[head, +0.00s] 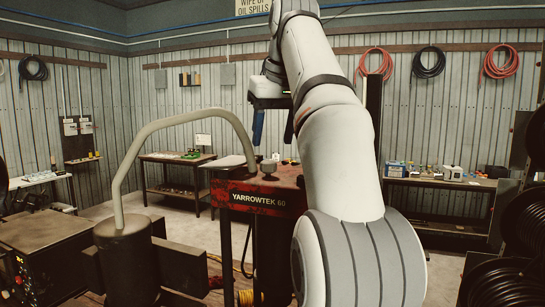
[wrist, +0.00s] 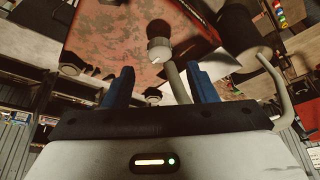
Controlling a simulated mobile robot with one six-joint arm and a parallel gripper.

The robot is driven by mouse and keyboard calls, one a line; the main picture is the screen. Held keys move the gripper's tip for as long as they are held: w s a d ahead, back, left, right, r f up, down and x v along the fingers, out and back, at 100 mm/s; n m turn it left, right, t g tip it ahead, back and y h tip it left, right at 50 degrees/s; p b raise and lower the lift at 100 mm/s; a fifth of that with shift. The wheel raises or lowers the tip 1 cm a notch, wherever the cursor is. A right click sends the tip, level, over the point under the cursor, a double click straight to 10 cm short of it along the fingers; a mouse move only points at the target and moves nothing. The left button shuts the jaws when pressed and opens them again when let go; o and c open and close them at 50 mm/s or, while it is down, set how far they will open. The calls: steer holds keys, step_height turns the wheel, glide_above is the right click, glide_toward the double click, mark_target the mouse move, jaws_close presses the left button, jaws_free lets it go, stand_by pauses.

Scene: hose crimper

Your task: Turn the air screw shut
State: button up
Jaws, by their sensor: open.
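A small round grey knob on a short stem, which I take for the air screw (head: 268,167), stands on top of the red crimper (head: 262,197) marked YARROWTEK 60. In the wrist view the knob (wrist: 159,48) shows its pale end, beyond my fingertips and roughly centred between them. My gripper (head: 273,128) points down above the crimper, its blue fingers apart and empty. Its fingers also show in the wrist view (wrist: 161,75). The knob is clear of both fingers. How far the screw is turned cannot be told.
A thick bent grey pipe (head: 145,133) arches from a dark cylinder (head: 125,262) on the left towards the crimper top, close to the knob. Benches stand behind at left (head: 160,157) and right (head: 440,180). A dark hose rack (head: 508,245) stands at the right edge.

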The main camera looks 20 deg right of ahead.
mark_target(269, 162)
steer(key=shift+x, duration=3)
steer(key=shift+c, duration=0.2)
steer(key=c, duration=0.9)
